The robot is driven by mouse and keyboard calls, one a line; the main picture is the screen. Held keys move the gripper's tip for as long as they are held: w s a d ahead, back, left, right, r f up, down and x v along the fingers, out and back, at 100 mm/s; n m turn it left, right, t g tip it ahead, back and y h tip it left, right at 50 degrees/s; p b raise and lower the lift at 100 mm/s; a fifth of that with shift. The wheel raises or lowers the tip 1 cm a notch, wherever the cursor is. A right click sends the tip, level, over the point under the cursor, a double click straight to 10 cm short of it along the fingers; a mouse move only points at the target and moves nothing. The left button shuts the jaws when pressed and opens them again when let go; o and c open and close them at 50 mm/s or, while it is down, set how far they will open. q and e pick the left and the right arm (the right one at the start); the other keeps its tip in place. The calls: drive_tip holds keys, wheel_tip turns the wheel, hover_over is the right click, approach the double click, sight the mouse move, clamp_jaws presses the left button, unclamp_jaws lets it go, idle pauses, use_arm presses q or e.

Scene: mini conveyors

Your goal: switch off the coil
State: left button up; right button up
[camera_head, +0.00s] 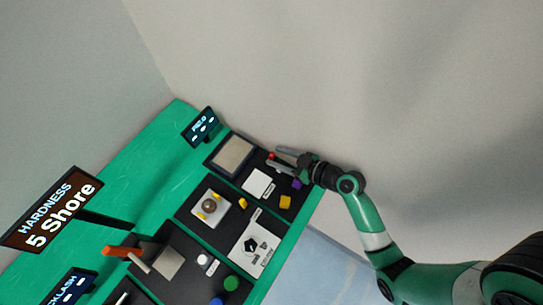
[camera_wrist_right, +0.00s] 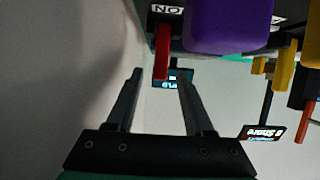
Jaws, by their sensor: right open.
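A small red lever (camera_wrist_right: 162,52) stands beside a black label with white "ON" lettering (camera_wrist_right: 166,9) in the right wrist view. It also shows as a small red spot (camera_head: 271,155) in the head view, at the board's far right edge. My right gripper (camera_wrist_right: 160,76) is open and empty, and the lever appears in line with the gap between its fingers. In the head view the right gripper (camera_head: 279,158) is at the right end of the bench, beside the lever. I cannot tell whether it touches the lever. No coil is clearly recognisable. My left gripper is not in view.
A purple block (camera_wrist_right: 230,25) is close beside the lever, with yellow pieces (camera_wrist_right: 285,68) beyond. A dark-framed plate (camera_head: 233,155) and white square (camera_head: 257,183) lie near my gripper. Several black stations and display signs (camera_head: 201,127) fill the green bench (camera_head: 135,165). The right side is open.

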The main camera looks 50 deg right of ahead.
drive_tip(key=shift+x, duration=1.45)
clamp_jaws()
